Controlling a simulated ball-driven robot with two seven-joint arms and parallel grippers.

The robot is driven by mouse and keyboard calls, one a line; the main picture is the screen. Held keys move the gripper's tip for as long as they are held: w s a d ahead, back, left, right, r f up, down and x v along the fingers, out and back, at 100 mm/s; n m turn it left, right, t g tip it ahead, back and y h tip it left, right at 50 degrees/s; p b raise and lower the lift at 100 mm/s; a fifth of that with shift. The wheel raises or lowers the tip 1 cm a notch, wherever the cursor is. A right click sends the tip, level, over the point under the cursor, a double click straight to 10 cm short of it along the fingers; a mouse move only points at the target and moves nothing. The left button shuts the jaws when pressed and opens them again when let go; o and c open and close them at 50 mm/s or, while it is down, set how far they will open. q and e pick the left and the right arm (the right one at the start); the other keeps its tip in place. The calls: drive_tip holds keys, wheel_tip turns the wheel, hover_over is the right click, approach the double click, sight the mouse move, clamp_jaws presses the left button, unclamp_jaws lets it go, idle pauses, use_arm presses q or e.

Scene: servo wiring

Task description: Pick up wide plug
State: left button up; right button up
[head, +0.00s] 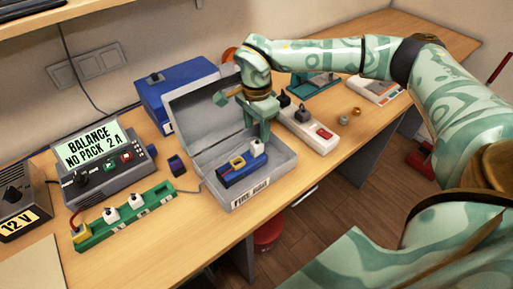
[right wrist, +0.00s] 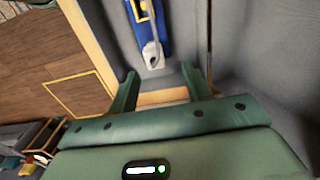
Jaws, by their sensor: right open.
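A white plug (head: 257,147) sits at the right end of a blue pack (head: 237,172) inside the open grey box (head: 283,165). A yellow loop (head: 237,161) lies on the same pack. My right gripper (head: 259,130) is over the box, just above the white plug, with its fingers pointing down. In the right wrist view, the open fingers (right wrist: 160,88) stand apart with nothing between them. The white plug (right wrist: 152,55) is just beyond the fingertips there, with the blue pack (right wrist: 155,22) behind it. My left gripper is out of view. I cannot tell which plug is the wide one.
A green strip (head: 128,219) with two white plugs and a yellow plug stands at the left. Behind it is a grey charger (head: 105,173) with a lit display. The box's raised lid (head: 205,120) is close behind my gripper. A white power strip (head: 308,130) lies right of the box.

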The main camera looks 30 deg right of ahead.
sight(257, 142)
drive_tip(key=f, duration=0.4)
drive_tip(key=f+b, duration=0.1)
drive_tip(key=f, duration=0.1)
drive_tip(key=shift+s+a, duration=0.2)
drive_tip(key=shift+s, duration=0.15)
drive_tip(key=shift+r, duration=0.1)
drive_tip(key=c, duration=1.1)
